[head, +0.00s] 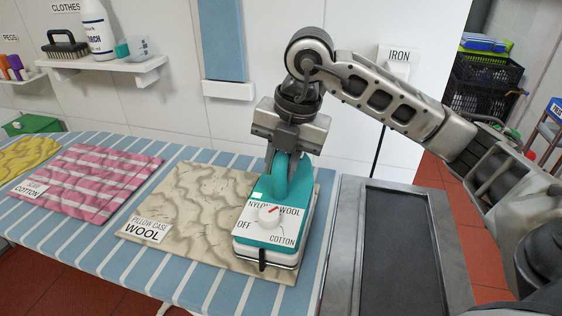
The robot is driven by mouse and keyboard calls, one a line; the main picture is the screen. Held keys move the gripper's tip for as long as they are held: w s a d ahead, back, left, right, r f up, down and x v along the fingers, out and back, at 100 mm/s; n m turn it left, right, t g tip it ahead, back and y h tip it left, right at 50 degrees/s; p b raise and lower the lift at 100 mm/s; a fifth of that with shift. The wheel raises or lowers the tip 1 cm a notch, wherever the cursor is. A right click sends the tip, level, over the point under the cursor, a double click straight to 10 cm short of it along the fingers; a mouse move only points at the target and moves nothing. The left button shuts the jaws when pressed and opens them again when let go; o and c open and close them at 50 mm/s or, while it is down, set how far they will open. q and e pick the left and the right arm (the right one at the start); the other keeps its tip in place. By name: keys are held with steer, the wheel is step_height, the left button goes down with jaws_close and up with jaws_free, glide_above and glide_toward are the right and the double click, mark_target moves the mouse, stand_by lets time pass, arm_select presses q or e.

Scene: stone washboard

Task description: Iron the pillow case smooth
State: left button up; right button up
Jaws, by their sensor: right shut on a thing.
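The pillow case (190,195) is a beige cloth with dark wrinkle marks, lying flat on the blue-and-white striped ironing board (120,270). Its label reads "PILLOW CASE WOOL". The teal iron (275,232) stands over the right part of the pillow case. Its dial is marked OFF, NYLON, WOOL and COTTON, and the red pointer is turned toward the upper right, near WOOL. My right gripper (288,165) is shut on the iron's handle from above. The cloth under the iron is hidden. My left gripper is not in view.
A pink striped cotton cloth (90,182) and a yellow cloth (28,156) lie to the left on the board. A dark tray with a grey rim (345,245) is to the right. A wall shelf (105,65) holds a brush and bottle.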

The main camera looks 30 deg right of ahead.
steer(key=shift+w+a, duration=0.1)
steer(key=shift+w+a+r+p, duration=0.1)
steer(key=shift+w+a+p, duration=0.3)
steer(key=shift+w+a, duration=0.25)
steer(key=w+a+p, duration=0.3)
steer(key=w+a, duration=1)
steer(key=w, duration=0.2)
steer(key=shift+w, duration=0.2)
stand_by(2.0)
steer(key=shift+s+d+f+b, duration=0.15)
steer(key=shift+s+d, duration=1.35)
steer(key=shift+s, duration=1.3)
steer(key=shift+s+d+b, duration=0.2)
steer(key=shift+s+d, duration=1.35)
steer(key=shift+s, duration=1.3)
steer(key=shift+s+d+f+b, duration=0.15)
steer(key=shift+s+d, duration=1.35)
steer(key=shift+s, duration=1.3)
